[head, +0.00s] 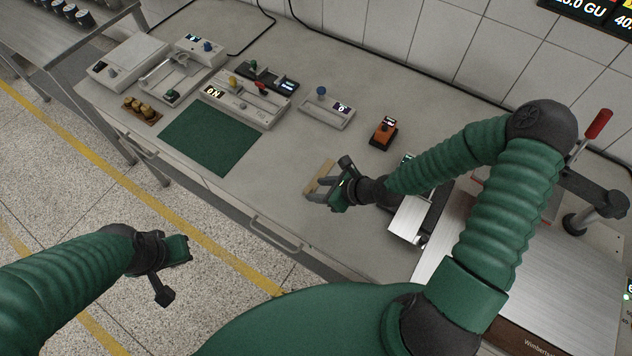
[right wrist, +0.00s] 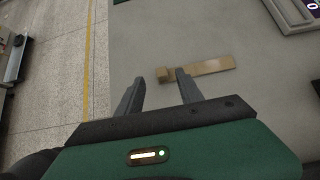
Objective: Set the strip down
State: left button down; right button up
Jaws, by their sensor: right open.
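A tan strip (head: 321,175) lies on the grey worktop, with a small block-like piece at one end. It also shows in the right wrist view (right wrist: 207,69), lying flat just beyond my fingertips. My right gripper (head: 314,190) is open and empty beside the strip; its fingers (right wrist: 160,80) point at the strip's block end in the right wrist view. The fingers partly cover the strip in the head view.
A dark green mat (head: 210,138) lies on the left of the worktop, with several instruments behind it. An orange-and-black device (head: 383,132) stands behind my right gripper. A large metal-topped machine (head: 530,265) fills the right. The worktop left of the strip is clear.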

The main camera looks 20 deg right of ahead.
aim_at(310, 189)
jog(key=x, duration=0.4)
jog(key=shift+d+f, duration=0.25)
jog(key=shift+f, duration=0.05)
jog(key=shift+w+a+f, duration=0.2)
jog(key=shift+w+a, duration=0.05)
jog(key=shift+w, duration=0.05)
jog(key=shift+s+a, duration=0.1)
jog(key=shift+c, duration=1)
jog(key=shift+d, duration=0.25)
grip_shut()
